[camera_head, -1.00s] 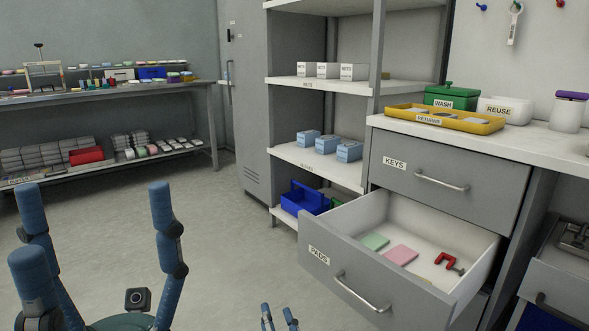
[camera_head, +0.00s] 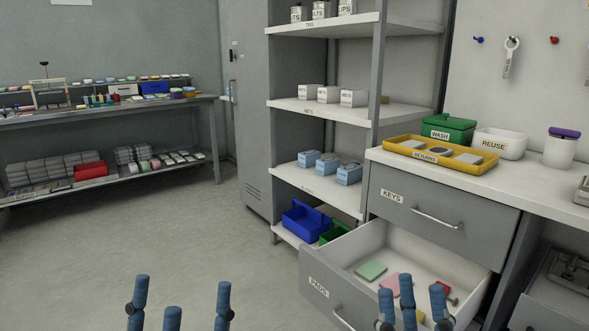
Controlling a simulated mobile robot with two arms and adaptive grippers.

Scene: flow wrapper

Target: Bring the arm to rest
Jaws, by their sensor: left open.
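My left gripper (camera_head: 185,300) shows at the bottom of the head view, left of centre. Its blue fingers point up and stand apart with nothing between them, over the floor in the picture. My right gripper (camera_head: 415,300) shows at the bottom right, its fingertips also apart and no object seen between them. It stands in front of the open PADS drawer (camera_head: 318,292) and hides part of its inside. I cannot tell whether it is inside or only in front of the drawer. Both palms and the arms are below the frame.
The drawer juts out, holding a green pad (camera_head: 371,271), a pink pad (camera_head: 392,284) and a partly hidden red item. The KEYS drawer (camera_head: 440,214) above is shut. A yellow returns tray (camera_head: 400,146) stands on the counter. Open floor (camera_head: 150,245) lies at left.

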